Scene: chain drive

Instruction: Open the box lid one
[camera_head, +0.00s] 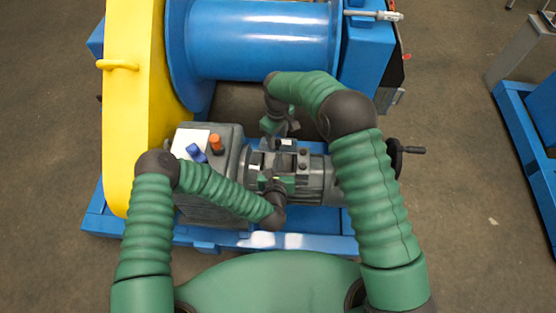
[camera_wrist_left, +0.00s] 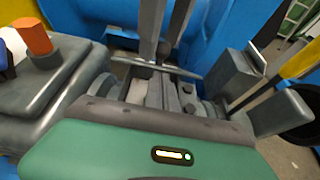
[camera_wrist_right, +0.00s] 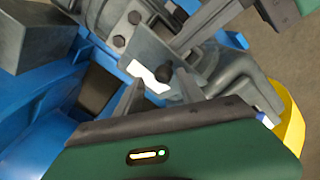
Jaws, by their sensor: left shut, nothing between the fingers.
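A grey box (camera_head: 285,146) sits on the machine between the gearbox and the motor. A small grey plate with a white label and a black knob (camera_wrist_right: 163,87) shows in the right wrist view. I cannot tell for sure which plate is lid one. My right gripper (camera_head: 283,128) is at the far side of the box. Its two fingers (camera_wrist_right: 160,80) stand apart, with the black knob showing between them.
A grey gearbox (camera_head: 223,138) with an orange knob (camera_head: 215,143) and a blue knob (camera_head: 196,153) stands left of the box. A yellow guard (camera_head: 133,110) and a blue drum (camera_head: 262,42) are beyond.

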